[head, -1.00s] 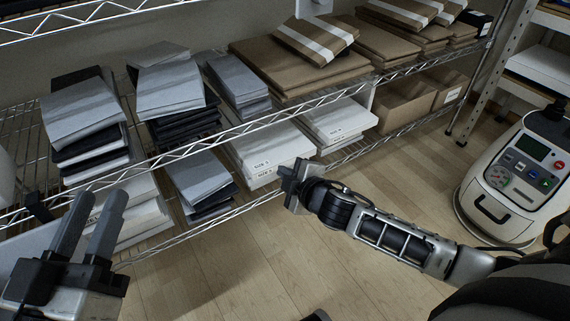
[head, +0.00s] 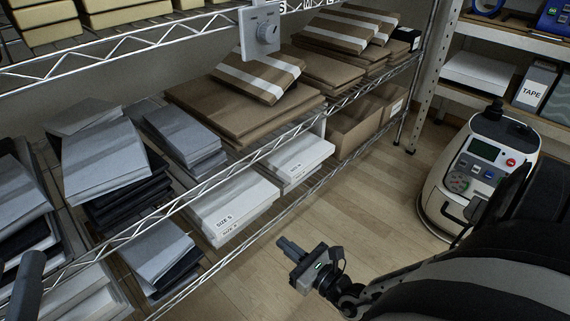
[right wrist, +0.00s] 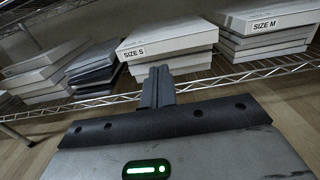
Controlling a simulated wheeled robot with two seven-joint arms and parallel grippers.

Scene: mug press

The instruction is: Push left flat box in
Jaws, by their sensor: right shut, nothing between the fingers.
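The left stack of white flat boxes, labelled SIZE S (head: 238,203), lies on the lower wire shelf. In the right wrist view its top box (right wrist: 185,38) sticks out toward me over the boxes beneath. The right stack, labelled SIZE M (head: 300,160), lies beside it; it also shows in the right wrist view (right wrist: 275,20). My right gripper (head: 291,248) is shut and empty, in front of the shelf and apart from the boxes. In the wrist view its fingertips (right wrist: 158,84) point at the SIZE S stack. Of my left gripper, only a finger (head: 28,285) shows at the left edge.
The lower shelf's front wire rail (head: 215,258) runs below the boxes. Grey and black envelopes (head: 165,255) lie left of the SIZE S stack. Brown mailers (head: 240,105) fill the shelf above. A white machine (head: 485,175) stands at right. The floor before the shelf is clear.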

